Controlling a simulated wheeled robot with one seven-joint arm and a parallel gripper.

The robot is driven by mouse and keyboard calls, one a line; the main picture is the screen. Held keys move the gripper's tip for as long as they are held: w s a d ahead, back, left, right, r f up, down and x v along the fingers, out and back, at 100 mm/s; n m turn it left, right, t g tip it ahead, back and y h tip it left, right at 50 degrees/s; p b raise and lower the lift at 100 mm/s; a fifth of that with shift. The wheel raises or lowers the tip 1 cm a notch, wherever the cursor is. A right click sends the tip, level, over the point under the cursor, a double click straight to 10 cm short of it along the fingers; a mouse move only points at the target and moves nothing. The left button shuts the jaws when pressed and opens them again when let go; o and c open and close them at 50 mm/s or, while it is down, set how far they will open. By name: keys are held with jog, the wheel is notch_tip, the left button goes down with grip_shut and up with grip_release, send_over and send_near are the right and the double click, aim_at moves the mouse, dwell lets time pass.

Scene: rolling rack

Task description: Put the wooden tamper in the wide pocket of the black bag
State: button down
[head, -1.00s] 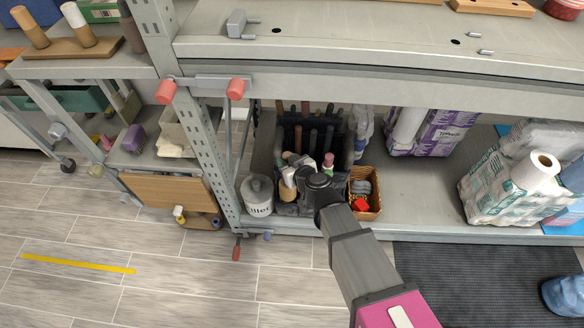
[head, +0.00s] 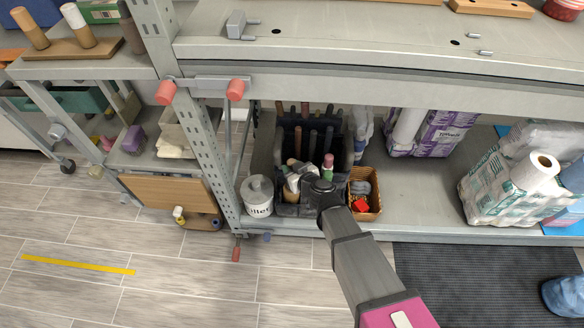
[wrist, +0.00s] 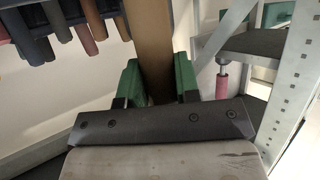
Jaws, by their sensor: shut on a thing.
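The black bag (head: 348,135) stands open on the lower shelf, with several dark tool handles upright in its back row. My gripper (wrist: 158,84) is shut on the wooden tamper (wrist: 153,42), a long brown piece between the green finger pads in the wrist view. I cannot tell whether the tamper is inside the wide pocket. In the wrist view several coloured handles (wrist: 88,38) hang at the upper left.
A white filler tub (head: 257,197) stands close left of the bag, and a wicker basket (head: 364,190) close right. The rack's upper shelf (head: 330,45) overhangs them. A perforated post (head: 205,140) stands left. Paper-roll packs (head: 500,185) sit farther right; shelf between is clear.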

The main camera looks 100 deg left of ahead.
jog(key=shift+f, duration=0.5)
jog(key=c, duration=0.8)
grip_release()
jog(key=shift+r, duration=0.1)
jog(key=v, duration=1.2)
jog(key=shift+r, duration=0.5)
jog(key=shift+w, duration=0.1)
